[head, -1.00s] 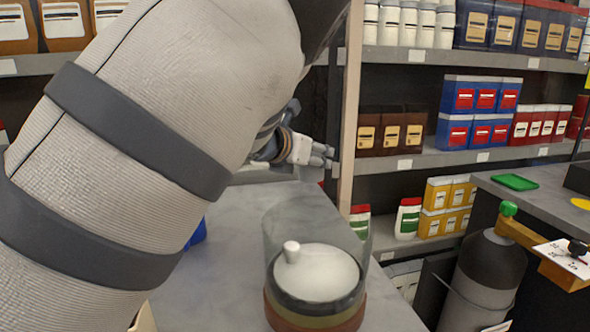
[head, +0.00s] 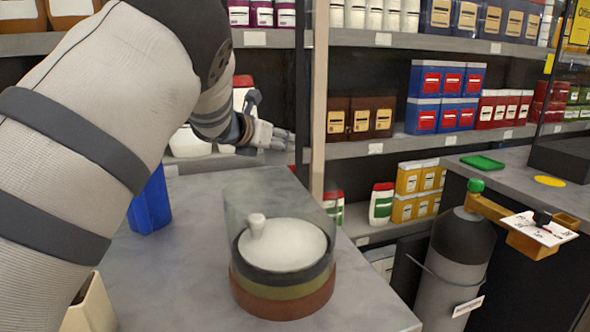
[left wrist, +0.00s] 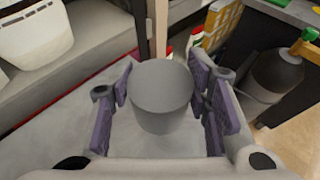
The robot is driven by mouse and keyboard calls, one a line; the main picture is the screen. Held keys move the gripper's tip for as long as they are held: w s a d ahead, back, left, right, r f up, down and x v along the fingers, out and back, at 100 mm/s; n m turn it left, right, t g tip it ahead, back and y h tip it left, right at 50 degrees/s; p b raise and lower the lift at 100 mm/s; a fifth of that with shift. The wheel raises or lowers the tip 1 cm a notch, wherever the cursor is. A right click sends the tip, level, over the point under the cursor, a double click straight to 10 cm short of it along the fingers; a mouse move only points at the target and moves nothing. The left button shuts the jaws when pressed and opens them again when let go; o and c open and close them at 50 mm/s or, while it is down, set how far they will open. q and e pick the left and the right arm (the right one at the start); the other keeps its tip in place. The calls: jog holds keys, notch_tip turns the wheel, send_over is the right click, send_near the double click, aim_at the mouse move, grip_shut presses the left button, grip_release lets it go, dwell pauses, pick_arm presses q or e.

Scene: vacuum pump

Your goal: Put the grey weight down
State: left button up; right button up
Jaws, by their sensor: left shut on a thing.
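The grey weight (left wrist: 162,90), a smooth tapered cylinder, sits between the purple finger pads of my left gripper (left wrist: 163,105) in the left wrist view. The gripper is shut on it. In the head view my left gripper (head: 280,138) is beyond the grey counter's far part, with its fingers pointing right. I cannot make out the weight in that view. My right gripper is not in view.
A clear cylinder (head: 280,205) with a pale knobbed disc inside stands on the grey counter (head: 190,270). A blue container (head: 150,203) is left of it. Stocked shelves (head: 415,150) stand behind. A gas bottle (head: 455,265) is at right.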

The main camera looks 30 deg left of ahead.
aim_at(277, 164)
pick_arm(q)
jog(key=w+f, duration=0.1)
jog(key=a+f, duration=0.1)
jog(key=f, duration=0.1)
jog(key=w+f, duration=0.1)
jog(key=shift+w+a+f, duration=0.15)
jog(key=shift+w+a, duration=0.15)
jog(key=shift+a, duration=0.05)
jog(key=shift+f+b, duration=0.4)
jog(key=shift+f, duration=0.9)
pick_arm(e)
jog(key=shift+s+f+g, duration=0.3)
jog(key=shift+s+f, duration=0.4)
pick_arm(q)
jog(key=shift+f, duration=0.1)
jog(key=o, duration=1.5)
jog(key=shift+f, duration=0.1)
